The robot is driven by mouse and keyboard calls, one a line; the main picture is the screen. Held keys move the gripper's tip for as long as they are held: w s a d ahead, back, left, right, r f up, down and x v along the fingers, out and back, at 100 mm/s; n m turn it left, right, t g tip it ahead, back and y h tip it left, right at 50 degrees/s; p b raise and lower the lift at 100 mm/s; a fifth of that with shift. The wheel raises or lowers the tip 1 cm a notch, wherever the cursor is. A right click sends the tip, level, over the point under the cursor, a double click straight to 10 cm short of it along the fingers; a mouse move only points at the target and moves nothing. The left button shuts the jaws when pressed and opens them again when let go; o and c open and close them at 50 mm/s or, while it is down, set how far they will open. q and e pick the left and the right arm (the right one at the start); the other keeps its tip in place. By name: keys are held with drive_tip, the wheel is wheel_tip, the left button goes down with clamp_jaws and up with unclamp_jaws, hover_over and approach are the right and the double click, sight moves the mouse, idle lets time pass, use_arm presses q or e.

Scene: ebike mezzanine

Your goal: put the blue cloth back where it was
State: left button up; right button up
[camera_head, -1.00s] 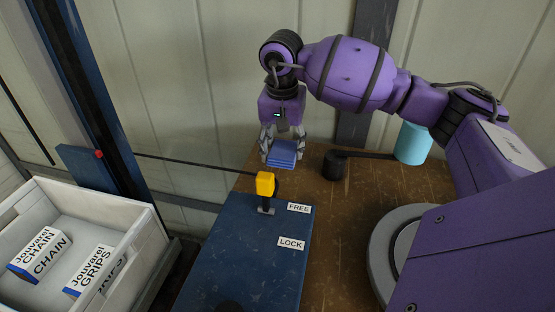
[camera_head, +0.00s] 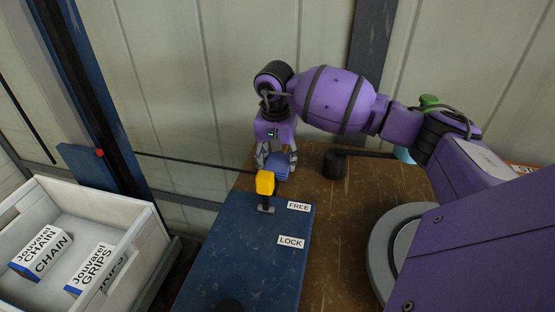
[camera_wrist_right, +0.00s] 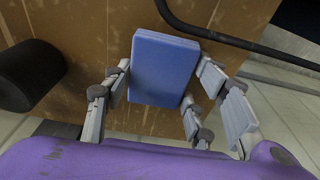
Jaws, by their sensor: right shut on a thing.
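The blue cloth (camera_head: 283,170) is a small folded block at the far end of the brown wooden top, behind the yellow lever knob. My right gripper (camera_head: 275,165) points down around it. In the right wrist view the cloth (camera_wrist_right: 163,68) sits between the fingers of my right gripper (camera_wrist_right: 165,95), which are shut on it. The cloth is at or just above the wood; I cannot tell if it touches. My left gripper is not in view.
A yellow-knobbed lever (camera_head: 265,184) stands on the blue panel (camera_head: 245,250) with FREE and LOCK labels. A black cylinder (camera_head: 335,165) stands right of the cloth. A grey bin (camera_head: 130,240) with boxes is at left. A cyan container (camera_head: 403,154) is partly hidden behind my arm.

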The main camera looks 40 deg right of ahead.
sight(276, 166)
drive_tip(key=o, duration=1.1)
drive_tip(key=shift+f, duration=0.1)
wheel_tip(276, 166, up, 12)
drive_tip(key=s+a, duration=0.1)
